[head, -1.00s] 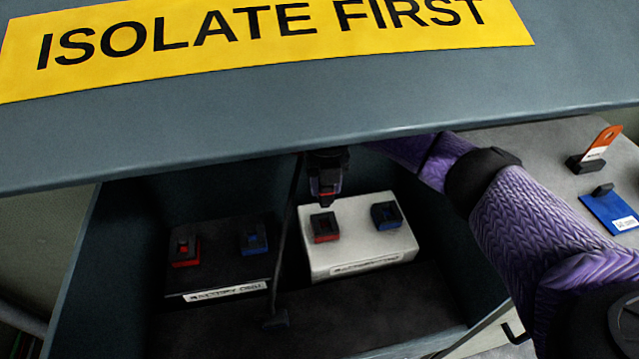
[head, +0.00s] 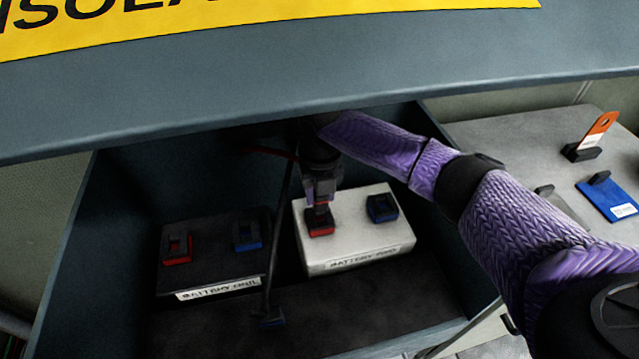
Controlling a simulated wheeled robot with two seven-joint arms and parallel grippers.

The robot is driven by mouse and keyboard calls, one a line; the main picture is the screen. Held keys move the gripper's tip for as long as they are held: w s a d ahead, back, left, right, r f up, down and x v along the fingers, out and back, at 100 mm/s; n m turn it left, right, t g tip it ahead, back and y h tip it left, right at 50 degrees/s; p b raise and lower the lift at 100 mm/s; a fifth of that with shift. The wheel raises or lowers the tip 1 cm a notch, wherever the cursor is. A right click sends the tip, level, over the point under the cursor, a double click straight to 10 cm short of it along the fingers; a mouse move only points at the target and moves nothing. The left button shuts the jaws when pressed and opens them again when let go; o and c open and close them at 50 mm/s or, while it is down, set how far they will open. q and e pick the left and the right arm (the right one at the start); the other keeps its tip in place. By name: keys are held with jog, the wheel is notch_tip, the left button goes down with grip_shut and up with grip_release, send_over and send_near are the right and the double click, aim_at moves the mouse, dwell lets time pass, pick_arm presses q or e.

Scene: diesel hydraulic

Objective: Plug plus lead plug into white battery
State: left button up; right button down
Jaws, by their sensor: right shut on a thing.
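The white battery (head: 345,235) sits in the box, with a red-based socket (head: 320,229) on its left and a blue-based socket (head: 382,209) on its right. My right gripper (head: 320,197) points down, shut on the plus lead plug, directly above the red socket. The plug is mostly hidden between the fingers, and its lower end appears at or in the socket. I cannot tell whether it is seated. A bit of red lead (head: 268,152) shows behind the gripper. My left gripper is not in view.
A black battery (head: 215,272) with red and blue sockets stands to the left. A dark lead with a blue-tipped plug (head: 272,322) hangs between the batteries. The overhanging grey panel (head: 300,90) limits room above. A bench (head: 540,135) at right holds an orange-handled item (head: 600,135) and a blue tag (head: 610,198).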

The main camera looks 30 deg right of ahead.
jog(key=shift+f, duration=0.25)
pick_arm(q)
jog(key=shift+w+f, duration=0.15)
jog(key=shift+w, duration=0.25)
pick_arm(e)
jog(key=shift+r, duration=0.1)
jog(key=shift+p, duration=0.35)
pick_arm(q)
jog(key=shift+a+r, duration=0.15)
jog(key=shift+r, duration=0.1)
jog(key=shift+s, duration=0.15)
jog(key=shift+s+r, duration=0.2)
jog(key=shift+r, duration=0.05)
